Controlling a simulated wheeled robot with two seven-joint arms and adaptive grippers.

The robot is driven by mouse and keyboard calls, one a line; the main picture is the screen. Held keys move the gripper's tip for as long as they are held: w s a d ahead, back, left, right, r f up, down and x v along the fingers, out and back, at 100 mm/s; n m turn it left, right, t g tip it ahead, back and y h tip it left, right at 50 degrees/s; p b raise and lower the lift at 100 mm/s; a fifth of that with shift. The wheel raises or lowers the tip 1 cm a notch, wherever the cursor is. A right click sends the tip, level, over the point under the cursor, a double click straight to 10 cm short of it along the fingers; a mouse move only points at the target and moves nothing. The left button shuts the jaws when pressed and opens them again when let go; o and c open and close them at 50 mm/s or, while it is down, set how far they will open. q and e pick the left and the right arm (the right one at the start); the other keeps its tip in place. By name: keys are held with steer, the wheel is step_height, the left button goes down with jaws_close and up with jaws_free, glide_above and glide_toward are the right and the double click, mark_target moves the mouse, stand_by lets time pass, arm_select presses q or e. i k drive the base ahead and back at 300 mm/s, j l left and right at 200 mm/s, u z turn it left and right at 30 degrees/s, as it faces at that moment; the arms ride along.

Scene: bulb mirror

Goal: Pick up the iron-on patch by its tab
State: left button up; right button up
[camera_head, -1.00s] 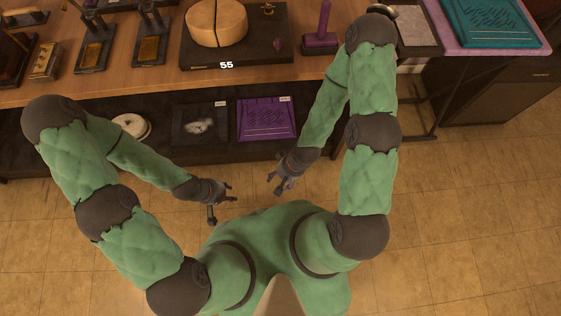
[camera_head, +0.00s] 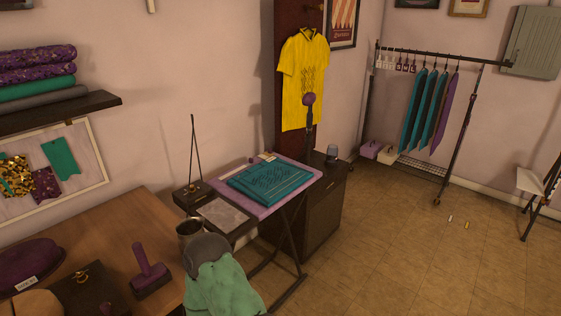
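I cannot make out for sure which thing is the iron-on patch, and no tab is clear to me. A pale grey flat piece (camera_head: 223,214) lies at the left end of the narrow table. Teal folded cloth (camera_head: 270,181) with dark markings lies to its right on a purple top (camera_head: 302,185). Swatches in gold (camera_head: 17,177), teal (camera_head: 61,159) and purple hang on a framed board at the left wall. Part of my green arm shows at the bottom, in front of the narrow table.
A wooden bench (camera_head: 122,221) at the lower left bears a purple stamp-like tool (camera_head: 149,277). A metal cup (camera_head: 190,231) stands near my arm. A dark cabinet (camera_head: 326,208), a yellow shirt (camera_head: 304,80) and a garment rack (camera_head: 466,130) are farther back. The floor at right is mostly clear.

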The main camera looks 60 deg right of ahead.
mark_target(268, 153)
steer(key=z, duration=1.8)
steer(key=i+l+z, duration=0.1)
steer(key=z, duration=1)
steer(key=i, duration=1.9)
steer(key=i+l, duration=0.15)
steer(key=i, duration=1.8)
steer(key=i+u, duration=0.1)
steer(key=u, duration=0.35)
steer(key=i+u, duration=0.1)
steer(key=u, duration=0.35)
steer(key=l+u, duration=0.1)
steer(key=u, duration=0.35)
steer(key=i+l+u, duration=0.1)
steer(key=u, duration=0.35)
